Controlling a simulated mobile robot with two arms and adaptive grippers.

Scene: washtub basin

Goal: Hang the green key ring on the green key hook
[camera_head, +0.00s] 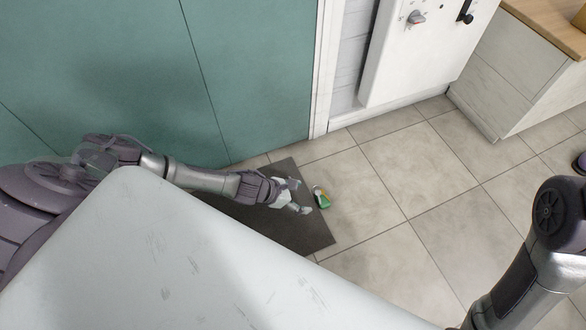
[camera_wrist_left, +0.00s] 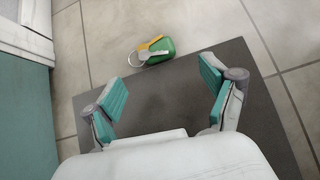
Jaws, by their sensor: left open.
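The key ring has a green fob (camera_wrist_left: 161,48) with a metal ring and a yellow-orange key. It lies at the far edge of the dark mat in the left wrist view. In the head view the key ring (camera_head: 321,198) is on the tiles just beyond the mat's right edge. My left gripper (camera_head: 299,197) is open and empty, low over the mat and just left of the key ring. In the left wrist view its teal-padded fingers (camera_wrist_left: 163,82) are spread, with the key ring ahead of them. I see no green key hook. My right gripper is out of view.
A dark mat (camera_head: 301,231) lies on the tiled floor (camera_head: 385,265). A teal wall (camera_head: 250,70) stands at the back. A white panel (camera_head: 440,48) has a knob and a black fitting. A wooden-topped cabinet (camera_head: 505,85) stands at the right. Tiles right of the key ring are clear.

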